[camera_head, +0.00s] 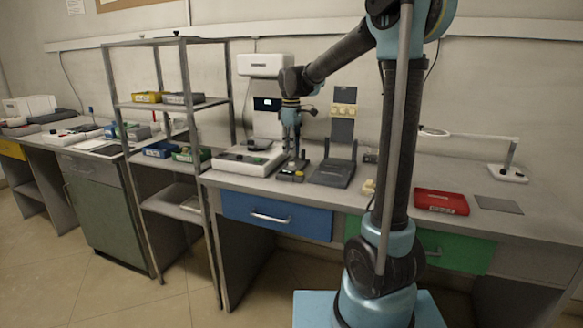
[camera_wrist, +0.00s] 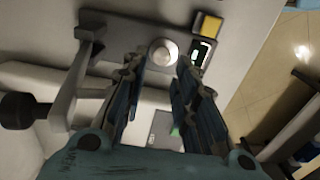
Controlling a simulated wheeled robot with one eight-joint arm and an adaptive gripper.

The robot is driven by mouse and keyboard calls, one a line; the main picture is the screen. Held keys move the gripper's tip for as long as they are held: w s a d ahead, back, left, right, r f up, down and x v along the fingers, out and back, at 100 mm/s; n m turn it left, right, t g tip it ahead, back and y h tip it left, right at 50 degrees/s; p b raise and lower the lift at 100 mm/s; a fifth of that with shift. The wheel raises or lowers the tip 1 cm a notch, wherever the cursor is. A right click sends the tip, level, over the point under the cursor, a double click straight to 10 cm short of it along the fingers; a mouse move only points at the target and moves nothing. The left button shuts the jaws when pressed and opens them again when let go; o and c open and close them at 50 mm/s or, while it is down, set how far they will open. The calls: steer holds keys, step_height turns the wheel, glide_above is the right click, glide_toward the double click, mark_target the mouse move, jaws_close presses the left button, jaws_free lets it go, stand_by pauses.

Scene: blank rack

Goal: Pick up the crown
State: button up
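No object is clearly recognisable as a crown; it may be the round silver piece (camera_wrist: 162,52) on a dark base (camera_wrist: 118,32) in the wrist view. My gripper (camera_wrist: 160,64) is open, with its two fingers apart on either side of the line to that silver piece. I cannot tell whether the fingers touch it. The silver piece is too small to make out there.
A yellow block (camera_wrist: 207,25) and a green-lit display (camera_wrist: 201,54) sit right of the silver piece. A white device (camera_head: 246,160) stands left of my gripper and a dark grey stand (camera_head: 334,172) right of it. A metal shelf rack (camera_head: 186,75) stands farther left. A red case (camera_head: 441,202) lies on the right bench.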

mark_target(291, 164)
steer(key=shift+a+f, duration=0.2)
steer(key=shift+f, duration=2.35)
steer(key=c, duration=0.4)
